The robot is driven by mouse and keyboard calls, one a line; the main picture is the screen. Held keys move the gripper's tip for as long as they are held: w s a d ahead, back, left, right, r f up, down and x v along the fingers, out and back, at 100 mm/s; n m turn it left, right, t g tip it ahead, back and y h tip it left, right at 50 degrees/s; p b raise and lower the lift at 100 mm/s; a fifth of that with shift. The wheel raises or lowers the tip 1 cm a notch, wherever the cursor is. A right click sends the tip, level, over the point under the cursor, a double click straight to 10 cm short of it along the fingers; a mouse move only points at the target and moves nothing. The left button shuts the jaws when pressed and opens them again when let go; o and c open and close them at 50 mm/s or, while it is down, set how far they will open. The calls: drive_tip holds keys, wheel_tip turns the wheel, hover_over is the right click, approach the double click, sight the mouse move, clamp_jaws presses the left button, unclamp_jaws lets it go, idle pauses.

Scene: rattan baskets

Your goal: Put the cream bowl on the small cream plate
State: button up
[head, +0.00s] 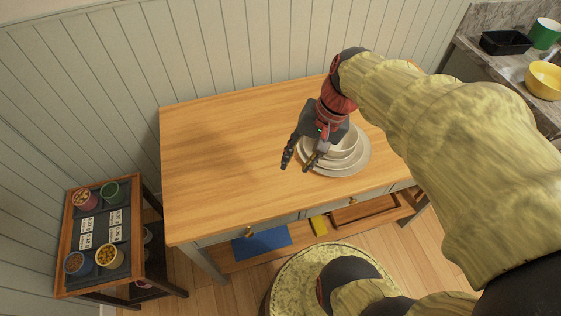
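A cream bowl (347,144) sits on the right part of the wooden table, on top of a stack of cream dishes. A wider cream plate (352,169) shows at the bottom of the stack. My gripper partly covers the bowl and the stack's left side, so I cannot tell which layer is the small plate. My gripper (296,166) points down at the stack's left edge. Its two dark fingers are spread, with bare table visible between them. The right finger overlaps the dishes' edge in the picture; I cannot tell whether it touches.
The wooden table (222,150) is clear on its left half. A small shelf (70,229) with several cups and labels stands at left. A counter at upper right holds a black tray (505,42), a green pot (544,33) and a yellow bowl (545,80).

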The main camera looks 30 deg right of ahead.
drive_tip(key=s+a+r+n+t+h, duration=0.2)
drive_tip(key=a+r+n+t+h, duration=0.1)
drive_tip(key=a+r+n, duration=0.3)
drive_tip(key=shift+s+a+r+n+t, duration=0.3)
drive_tip(key=shift+s+n+t, duration=0.1)
drive_tip(key=shift+n, duration=0.7)
drive_tip(key=shift+d, duration=0.1)
